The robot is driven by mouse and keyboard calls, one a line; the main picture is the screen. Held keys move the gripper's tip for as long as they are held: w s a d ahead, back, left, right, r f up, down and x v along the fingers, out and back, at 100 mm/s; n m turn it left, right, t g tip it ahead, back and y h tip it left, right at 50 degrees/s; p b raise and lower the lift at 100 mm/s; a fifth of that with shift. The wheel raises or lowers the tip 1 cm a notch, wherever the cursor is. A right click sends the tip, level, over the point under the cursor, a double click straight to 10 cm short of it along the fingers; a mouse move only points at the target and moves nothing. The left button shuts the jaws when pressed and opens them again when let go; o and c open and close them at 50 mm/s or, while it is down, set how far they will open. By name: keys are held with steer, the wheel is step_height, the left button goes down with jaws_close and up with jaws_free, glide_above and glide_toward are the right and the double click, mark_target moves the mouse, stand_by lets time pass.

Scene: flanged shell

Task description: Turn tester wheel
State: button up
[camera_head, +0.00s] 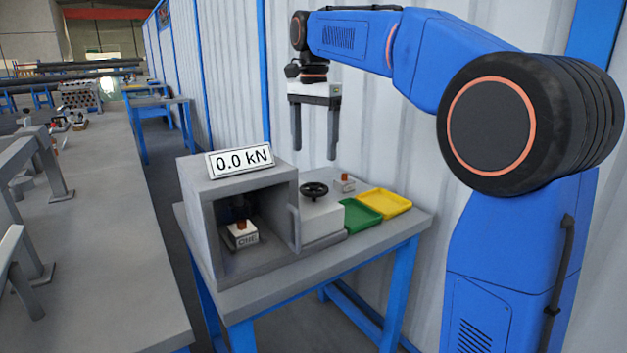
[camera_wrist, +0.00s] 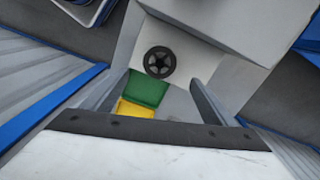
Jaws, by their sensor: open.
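The tester wheel is a small black handwheel (camera_head: 314,190) lying flat on top of a light grey box beside the tester. It also shows in the wrist view (camera_wrist: 159,62), whole and uncovered. The tester (camera_head: 198,182) is a grey open-fronted housing whose display (camera_head: 240,160) reads 0.0 kN. Inside it stands a small white labelled block with an orange-brown piece on top (camera_head: 243,232). My gripper (camera_head: 314,152) is open and empty, fingers pointing down, above the wheel and apart from it.
A green tray (camera_head: 360,216) and a yellow tray (camera_head: 384,203) lie right of the wheel box. A small block with an orange-brown top (camera_head: 345,182) stands behind the wheel. The grey table (camera_head: 300,268) has blue legs. A corrugated wall rises behind; a long grey bench (camera_head: 100,230) is at left.

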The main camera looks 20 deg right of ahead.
mark_target(314, 187)
step_height(314, 187, down, 10)
steer(key=shift+r, duration=0.1)
stand_by(0.4)
steer(key=c, duration=1)
steer(key=shift+c, duration=0.2)
